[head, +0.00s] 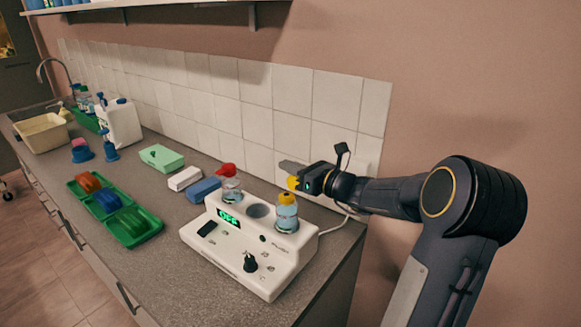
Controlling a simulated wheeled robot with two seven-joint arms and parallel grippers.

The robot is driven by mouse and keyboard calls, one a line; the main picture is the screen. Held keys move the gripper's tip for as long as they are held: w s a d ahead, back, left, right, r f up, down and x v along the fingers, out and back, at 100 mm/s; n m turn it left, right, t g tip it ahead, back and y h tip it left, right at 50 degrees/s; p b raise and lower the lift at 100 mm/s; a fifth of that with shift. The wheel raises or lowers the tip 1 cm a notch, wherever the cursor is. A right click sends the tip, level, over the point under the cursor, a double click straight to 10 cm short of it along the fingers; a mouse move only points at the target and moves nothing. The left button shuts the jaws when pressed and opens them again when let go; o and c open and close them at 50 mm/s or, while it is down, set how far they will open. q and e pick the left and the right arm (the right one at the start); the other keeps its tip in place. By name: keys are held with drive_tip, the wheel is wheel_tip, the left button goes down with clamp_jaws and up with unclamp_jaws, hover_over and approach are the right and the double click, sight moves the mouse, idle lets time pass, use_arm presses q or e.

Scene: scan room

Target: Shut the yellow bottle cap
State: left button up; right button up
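The bottle (287,217) with the yellow cap stands upright in the right well of a white lab device on the counter. Its yellow cap (287,198) sits on the neck, and a yellow lid part (293,184) stands raised above it, so the cap looks open. My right gripper (292,172) comes in from the right, just above and behind the bottle, right by the raised lid. One grey finger shows, pointing left; the other is not clearly visible. Whether it touches the lid is unclear. My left gripper is out of view.
The white device (222,258) has an empty middle well (261,210) and a red-capped bottle (231,190) in its left well. Left of it are a blue box (204,190), a white box (184,178) and a green tray (142,241). A tiled wall (290,90) stands close behind.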

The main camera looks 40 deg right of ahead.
clamp_jaws()
drive_tip(key=a+n+b, duration=0.1)
drive_tip(key=n+b, duration=0.2)
drive_tip(key=b, duration=0.2)
drive_tip(key=s+a+n+b, duration=0.1)
drive_tip(key=a+n+b, duration=0.1)
drive_tip(key=b, duration=0.3)
drive_tip(key=a+f+n+b, duration=0.1)
drive_tip(key=n+b, duration=0.3)
drive_tip(key=b, duration=0.1)
drive_tip(key=shift+s+a+f, duration=0.1)
drive_tip(key=shift+s+a, duration=0.1)
drive_tip(key=shift+a, duration=0.1)
drive_tip(key=shift+s+a+f+n+b, duration=0.15)
drive_tip(key=shift+a+f+n+b, duration=0.45)
drive_tip(key=shift+n+b, duration=1.7)
drive_tip(key=shift+s+a+f+n+b, duration=0.1)
drive_tip(key=shift+a+f+n+b, duration=0.3)
drive_tip(key=shift+f+n+b, duration=1.7)
drive_tip(key=shift+s+a+r+n+b, duration=0.15)
drive_tip(key=shift+a+r+n+b, duration=0.75)
drive_tip(key=shift+b, duration=2.75)
drive_tip(key=shift+d+f+n, duration=0.3)
drive_tip(key=shift+d, duration=0.05)
drive_tip(key=o, duration=0.6)
unclamp_jaws()
